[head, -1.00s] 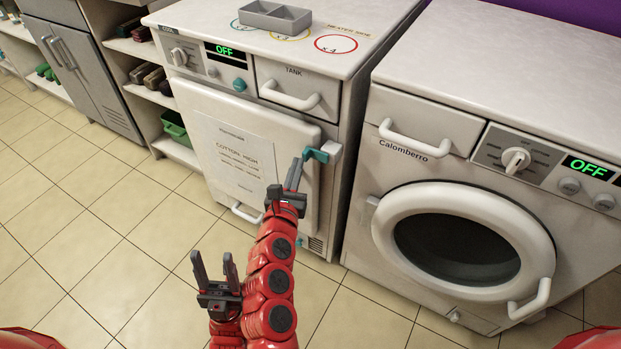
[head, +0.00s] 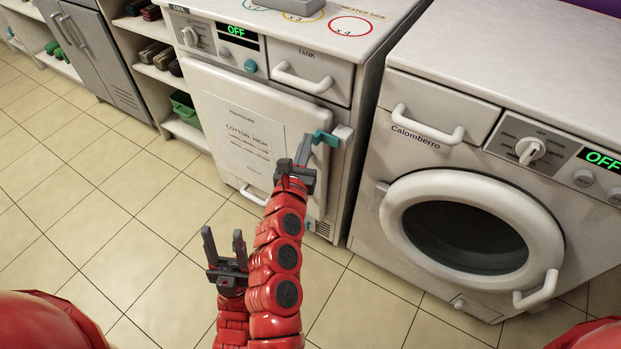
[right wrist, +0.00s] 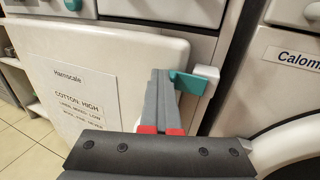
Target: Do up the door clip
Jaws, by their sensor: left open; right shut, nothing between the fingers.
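The door clip is a teal lever (head: 326,138) beside a pale block (head: 343,133), at the upper right edge of the white door (head: 222,112) on the left machine. The lever also shows in the right wrist view (right wrist: 188,82). My right gripper (head: 304,148) is shut and empty, its fingertips just left of the lever. In the right wrist view the shut fingers (right wrist: 160,78) overlap the lever's left end; I cannot tell whether they touch it. Whether the door is fully closed is unclear. My left gripper (head: 223,235) is open and empty, low in front of the door.
A washing machine (head: 435,135) with a round door (head: 466,232) stands close on the right. Above the white door are a tank drawer handle (head: 302,80) and a teal knob (head: 250,66). Shelves (head: 185,130) stand at the left. The tiled floor (head: 100,220) is open.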

